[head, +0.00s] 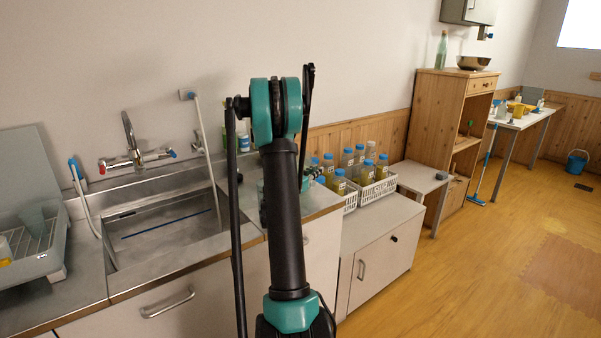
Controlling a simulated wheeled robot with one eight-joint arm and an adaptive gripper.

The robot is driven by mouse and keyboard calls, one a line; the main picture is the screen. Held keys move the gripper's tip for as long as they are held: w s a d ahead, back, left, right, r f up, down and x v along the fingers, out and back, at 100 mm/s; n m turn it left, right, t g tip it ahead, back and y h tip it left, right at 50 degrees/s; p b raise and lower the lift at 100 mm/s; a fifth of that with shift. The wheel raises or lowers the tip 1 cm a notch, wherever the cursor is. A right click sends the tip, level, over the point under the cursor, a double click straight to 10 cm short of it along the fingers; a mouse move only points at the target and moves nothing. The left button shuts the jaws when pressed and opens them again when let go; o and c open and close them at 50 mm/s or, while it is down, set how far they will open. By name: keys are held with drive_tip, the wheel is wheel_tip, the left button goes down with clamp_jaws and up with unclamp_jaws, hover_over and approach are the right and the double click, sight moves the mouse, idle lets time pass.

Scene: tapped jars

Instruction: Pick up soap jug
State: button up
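I cannot pick out the soap jug with certainty. Several jars with blue caps and yellowish contents (339,183) stand in white crates on the low cabinet, right of my arm. A partly hidden bottle-like item (243,138) with blue and green shows by the wall, just left of my arm. My raised dark and teal arm blocks the middle of the view. Small teal and dark parts peek out on both sides behind it, over the counter's right end. My gripper's fingers are not visible, so what they hold cannot be seen.
A steel sink (160,232) with a tap (134,150) is at left, beside a dish rack (30,250). A white crate (392,186) stands on the low cabinet (385,255). A wooden cabinet (434,115) stands beyond.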

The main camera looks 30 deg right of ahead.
drive_tip(key=x, duration=0.3)
clamp_jaws()
drive_tip(key=shift+r, duration=0.1)
idle(0.5)
wheel_tip(320, 180, up, 20)
idle(0.4)
idle(0.8)
